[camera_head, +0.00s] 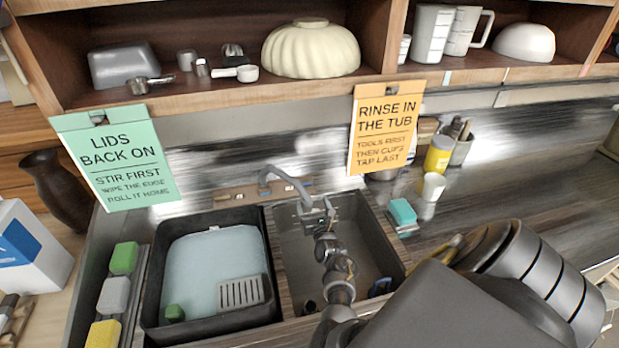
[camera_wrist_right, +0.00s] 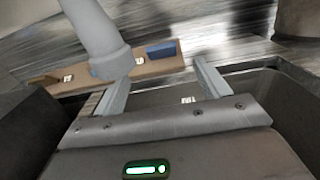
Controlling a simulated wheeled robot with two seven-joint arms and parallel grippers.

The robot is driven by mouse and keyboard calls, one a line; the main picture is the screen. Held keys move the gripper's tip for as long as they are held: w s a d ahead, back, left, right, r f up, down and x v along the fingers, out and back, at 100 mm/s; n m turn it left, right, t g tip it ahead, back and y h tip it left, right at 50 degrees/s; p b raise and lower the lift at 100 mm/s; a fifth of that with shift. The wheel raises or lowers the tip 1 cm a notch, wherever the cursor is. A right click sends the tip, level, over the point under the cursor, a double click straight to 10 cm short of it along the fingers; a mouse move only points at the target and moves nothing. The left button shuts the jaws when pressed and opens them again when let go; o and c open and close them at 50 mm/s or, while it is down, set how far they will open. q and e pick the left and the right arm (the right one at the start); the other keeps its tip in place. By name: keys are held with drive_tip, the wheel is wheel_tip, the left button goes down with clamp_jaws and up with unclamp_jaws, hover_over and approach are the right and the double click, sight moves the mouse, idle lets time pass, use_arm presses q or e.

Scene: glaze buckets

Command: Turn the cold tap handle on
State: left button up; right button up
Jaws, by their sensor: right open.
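The grey tap spout (camera_head: 283,181) curves up behind the sink. It also shows large at the upper left of the right wrist view (camera_wrist_right: 98,38). A wooden strip (camera_wrist_right: 95,80) behind it carries a blue block-shaped handle (camera_wrist_right: 162,50), right of the spout, and a brownish one (camera_wrist_right: 42,80) at the left. My right gripper (camera_head: 317,211) is over the back of the right basin. In the wrist view its fingers (camera_wrist_right: 163,84) are apart and empty, with the blue handle beyond the gap. The spout overlaps the left finger; I cannot tell whether they touch. My left gripper is not in view.
The right basin (camera_head: 378,246) lies below my right arm. The left tub (camera_head: 151,290) holds pale liquid, a grate and a green sponge. A teal sponge (camera_head: 402,212), a white cup (camera_head: 432,186) and a yellow jar (camera_head: 438,156) stand to the right. Signs hang from the shelf (camera_head: 240,90) above.

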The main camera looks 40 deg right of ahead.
sight(306, 186)
drive_tip(key=b+x, duration=0.2)
drive_tip(key=x, duration=0.1)
drive_tip(key=b+x, duration=0.4)
drive_tip(key=x, duration=0.1)
drive_tip(key=shift+w+d+f, duration=0.15)
drive_tip(key=shift+w+f, duration=0.15)
drive_tip(key=shift+f, duration=0.05)
drive_tip(key=shift+w+d+r, duration=0.2)
drive_tip(key=shift+w, duration=0.15)
drive_tip(key=c, duration=1)
